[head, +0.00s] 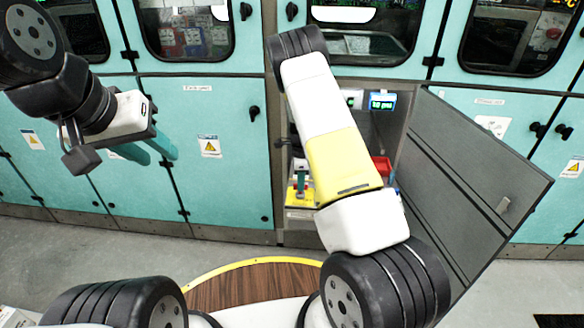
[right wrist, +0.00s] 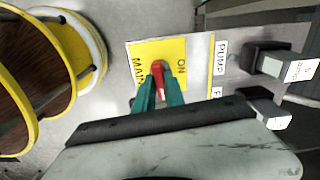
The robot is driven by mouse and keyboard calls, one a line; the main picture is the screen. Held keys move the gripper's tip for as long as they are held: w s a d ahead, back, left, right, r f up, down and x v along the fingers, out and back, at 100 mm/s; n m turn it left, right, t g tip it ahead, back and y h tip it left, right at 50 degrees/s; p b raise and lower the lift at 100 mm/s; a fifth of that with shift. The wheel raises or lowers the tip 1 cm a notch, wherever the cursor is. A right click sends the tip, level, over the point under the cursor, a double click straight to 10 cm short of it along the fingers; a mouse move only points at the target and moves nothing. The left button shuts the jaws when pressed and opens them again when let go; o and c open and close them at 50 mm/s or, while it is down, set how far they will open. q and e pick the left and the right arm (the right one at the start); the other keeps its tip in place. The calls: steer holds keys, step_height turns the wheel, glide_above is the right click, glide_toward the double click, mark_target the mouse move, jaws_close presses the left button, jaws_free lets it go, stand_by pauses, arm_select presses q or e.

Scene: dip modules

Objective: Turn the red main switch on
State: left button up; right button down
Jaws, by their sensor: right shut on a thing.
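The red main switch (right wrist: 158,78) is a narrow red lever on a yellow plate (right wrist: 150,50) marked MAIN and ON in the right wrist view. My right gripper (right wrist: 159,84) has its teal fingers on either side of the lever, shut on it. In the head view the right gripper (head: 301,172) reaches into the open cabinet bay, in front of the yellow plate (head: 296,198), partly hidden by my arm. My left gripper (head: 148,148) is empty and open in front of the teal cabinets at the left, its two fingers apart.
An open grey door (head: 470,180) stands to the right of the bay. A red bin (head: 381,166) and a lit display (head: 382,102) show inside it. Beside the yellow plate are a PUMP label (right wrist: 220,58) and dark switch blocks (right wrist: 262,58). Closed teal doors (head: 205,130) line the wall.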

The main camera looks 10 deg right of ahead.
steer(key=n, duration=0.8)
steer(key=shift+n, duration=0.4)
steer(key=n, duration=0.4)
steer(key=shift+r+n, duration=0.1)
steer(key=shift+n, duration=1.8)
steer(key=shift+w+n, duration=0.1)
steer(key=shift+n, duration=0.2)
steer(key=c, duration=1.4)
jaws_free()
step_height(320, 180, up, 8)
steer(key=shift+f, duration=0.1)
